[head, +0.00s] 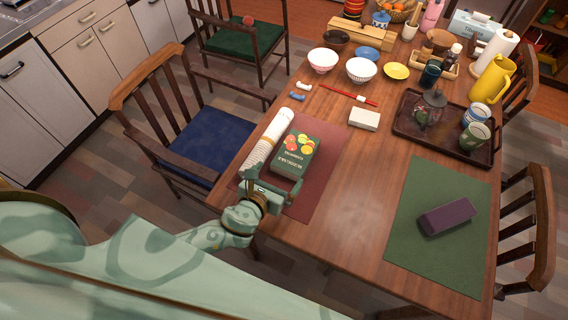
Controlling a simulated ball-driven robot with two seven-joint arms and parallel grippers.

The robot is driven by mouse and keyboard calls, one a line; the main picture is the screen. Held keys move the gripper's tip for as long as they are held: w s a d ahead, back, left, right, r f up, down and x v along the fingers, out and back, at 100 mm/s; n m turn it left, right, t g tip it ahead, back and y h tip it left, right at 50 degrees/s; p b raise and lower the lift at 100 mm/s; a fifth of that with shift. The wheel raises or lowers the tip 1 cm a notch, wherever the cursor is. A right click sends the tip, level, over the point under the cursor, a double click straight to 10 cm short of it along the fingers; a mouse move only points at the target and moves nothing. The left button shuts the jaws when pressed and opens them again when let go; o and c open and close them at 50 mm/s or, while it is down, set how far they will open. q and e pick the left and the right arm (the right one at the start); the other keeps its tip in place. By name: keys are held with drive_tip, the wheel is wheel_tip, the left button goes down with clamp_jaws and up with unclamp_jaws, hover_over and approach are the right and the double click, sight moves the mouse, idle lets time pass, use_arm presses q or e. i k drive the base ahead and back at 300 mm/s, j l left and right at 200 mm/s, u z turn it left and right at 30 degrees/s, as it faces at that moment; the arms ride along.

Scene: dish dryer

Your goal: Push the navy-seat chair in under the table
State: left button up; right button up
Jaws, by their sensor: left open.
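The navy-seat chair (206,143) stands at the table's left side, its wooden back turned away from the table. The front of its seat reaches the table's left edge, and the near part is partly hidden behind my arm and the table. The wooden table (352,198) fills the middle and right. My left gripper (271,187) is over the table's near left corner, above the dark red mat, beside a green box (296,153). It is open, and I see nothing between its fingers. My right gripper is not in view.
A green-seat chair (240,40) stands behind the navy one. A white roll (266,140) lies near the table's left edge. Bowls, a tray (402,122) and a purple case (447,216) are on the table. Floor between the cabinets (92,37) and chairs is clear.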

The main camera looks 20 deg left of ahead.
sight(200, 154)
drive_tip(key=u, duration=1.5)
